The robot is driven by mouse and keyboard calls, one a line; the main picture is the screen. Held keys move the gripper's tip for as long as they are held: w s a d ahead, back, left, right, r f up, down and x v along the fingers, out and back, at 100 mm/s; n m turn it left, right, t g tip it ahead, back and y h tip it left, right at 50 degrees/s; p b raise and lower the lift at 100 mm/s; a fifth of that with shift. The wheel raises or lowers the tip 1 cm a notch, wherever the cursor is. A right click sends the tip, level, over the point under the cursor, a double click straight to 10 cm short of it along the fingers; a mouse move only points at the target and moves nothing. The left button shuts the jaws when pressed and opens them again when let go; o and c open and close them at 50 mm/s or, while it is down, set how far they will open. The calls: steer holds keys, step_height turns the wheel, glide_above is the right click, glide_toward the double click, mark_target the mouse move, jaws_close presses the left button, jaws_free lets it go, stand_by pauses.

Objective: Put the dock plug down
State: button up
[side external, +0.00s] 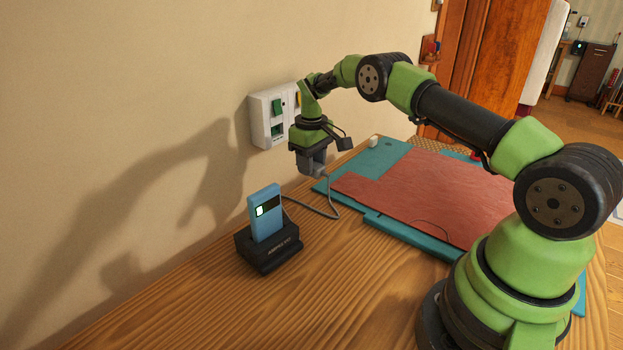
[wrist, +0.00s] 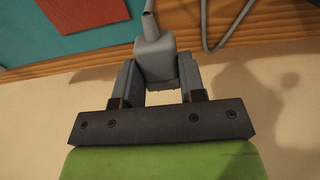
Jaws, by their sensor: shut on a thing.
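My gripper (side external: 313,163) is shut on the grey dock plug, which shows between the two fingers in the wrist view (wrist: 155,60). In the side view the gripper points down and holds the plug above the wooden table, near the wall. A grey cable (side external: 325,213) runs from the plug down to the table and on to the black dock (side external: 270,255). A blue handheld device (side external: 265,212) with a lit screen stands upright in the dock, to the left of and nearer than my gripper. The plug's far end is partly hidden by the fingers.
A white wall box (side external: 262,125) with green and yellow parts is on the wall just behind my gripper. A teal board (side external: 378,160) with a red sheet (side external: 430,190) lies to the right. A small white object (side external: 373,142) sits at its back edge. Bare wood is free in front (side external: 330,290).

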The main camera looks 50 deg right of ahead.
mark_target(311, 192)
steer(key=shift+f, duration=2.05)
steer(key=shift+f, duration=0.1)
steer(key=shift+f, duration=0.15)
steer(key=o, duration=1)
